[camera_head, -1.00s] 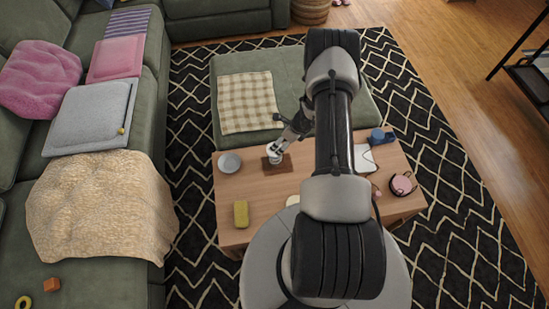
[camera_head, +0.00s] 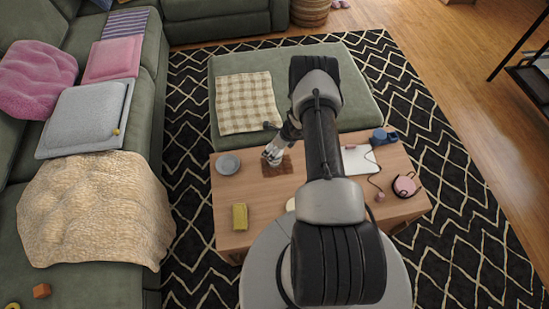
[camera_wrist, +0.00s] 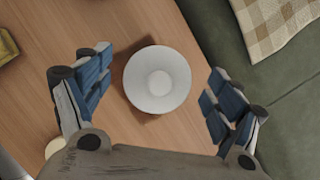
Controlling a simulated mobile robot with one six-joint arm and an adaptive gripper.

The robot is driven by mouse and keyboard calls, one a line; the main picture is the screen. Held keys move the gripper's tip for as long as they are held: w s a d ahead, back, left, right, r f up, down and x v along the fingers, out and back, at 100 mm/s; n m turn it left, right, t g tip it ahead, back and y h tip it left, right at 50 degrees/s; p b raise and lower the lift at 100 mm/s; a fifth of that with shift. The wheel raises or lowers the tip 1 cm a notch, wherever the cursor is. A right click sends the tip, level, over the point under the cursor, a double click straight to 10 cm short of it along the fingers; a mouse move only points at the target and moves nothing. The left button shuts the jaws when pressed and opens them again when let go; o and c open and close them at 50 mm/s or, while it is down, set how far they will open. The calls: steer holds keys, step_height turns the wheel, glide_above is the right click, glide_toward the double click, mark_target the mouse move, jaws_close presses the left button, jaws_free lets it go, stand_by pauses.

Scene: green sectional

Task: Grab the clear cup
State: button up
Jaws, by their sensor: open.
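The clear cup (camera_wrist: 157,80) appears in the wrist view as a pale, whitish round shape seen from above, with a smaller circle in its middle. My gripper (camera_wrist: 158,77) is open, with one blue-padded finger left of the cup and the other right of it. Gaps show between the cup and both fingers. In the head view, my gripper (camera_head: 271,153) is low over the coffee table (camera_head: 275,195), at a small brown board (camera_head: 284,167). The cup is hard to make out there, close among the fingers.
A grey bowl (camera_head: 228,164) lies left of my gripper, and a yellow block (camera_head: 240,216) stands nearer the front. A blue object (camera_head: 383,136) and a pink round object (camera_head: 405,185) are at the table's right. A green ottoman with a checkered cloth (camera_head: 246,103) adjoins the far edge.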

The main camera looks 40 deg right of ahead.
steer(key=shift+c, duration=0.6)
steer(key=c, duration=1.4)
steer(key=shift+c, duration=0.2)
